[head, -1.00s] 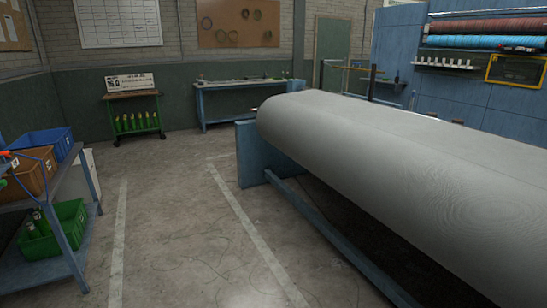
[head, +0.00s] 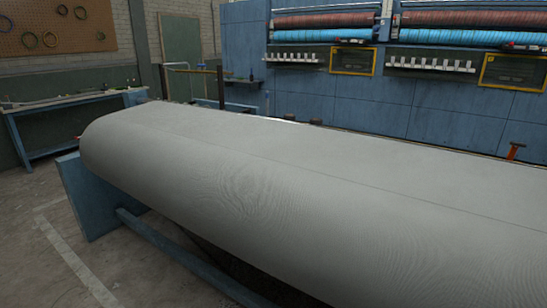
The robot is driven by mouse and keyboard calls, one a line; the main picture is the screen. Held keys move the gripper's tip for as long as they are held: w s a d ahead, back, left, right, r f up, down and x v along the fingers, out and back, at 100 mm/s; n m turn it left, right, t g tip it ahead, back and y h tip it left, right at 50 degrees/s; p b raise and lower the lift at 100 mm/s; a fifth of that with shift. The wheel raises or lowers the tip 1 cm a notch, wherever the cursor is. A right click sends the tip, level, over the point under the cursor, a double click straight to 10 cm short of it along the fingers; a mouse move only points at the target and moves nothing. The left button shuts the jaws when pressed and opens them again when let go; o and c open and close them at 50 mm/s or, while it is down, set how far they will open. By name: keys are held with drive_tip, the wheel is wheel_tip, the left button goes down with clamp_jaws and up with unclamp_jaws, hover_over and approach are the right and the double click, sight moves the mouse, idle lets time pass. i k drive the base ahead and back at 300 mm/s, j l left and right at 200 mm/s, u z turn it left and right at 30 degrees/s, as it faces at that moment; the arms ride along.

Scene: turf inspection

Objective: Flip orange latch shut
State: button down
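I see no orange latch that I can make out for sure in the head view. A small orange-topped item (head: 516,150) stands behind the far edge of the big grey roll at the right; it is too small to tell what it is. My gripper is not in view.
A long grey rounded roll (head: 300,200) on a blue frame (head: 90,205) fills the middle and right. A blue workbench (head: 60,125) stands at the left. Blue wall panels (head: 440,110) carry racks with red and blue rolls (head: 322,27). Bare floor (head: 40,265) lies at lower left.

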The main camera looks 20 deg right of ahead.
sight(511, 156)
drive_tip(key=i+z, duration=0.15)
drive_tip(key=z, duration=0.25)
drive_tip(key=i+z, duration=0.2)
drive_tip(key=z, duration=0.25)
drive_tip(key=i+j+z, duration=0.1)
drive_tip(key=z, duration=0.3)
drive_tip(key=i+j+z, duration=0.15)
drive_tip(key=z, duration=0.3)
drive_tip(key=k, duration=0.6)
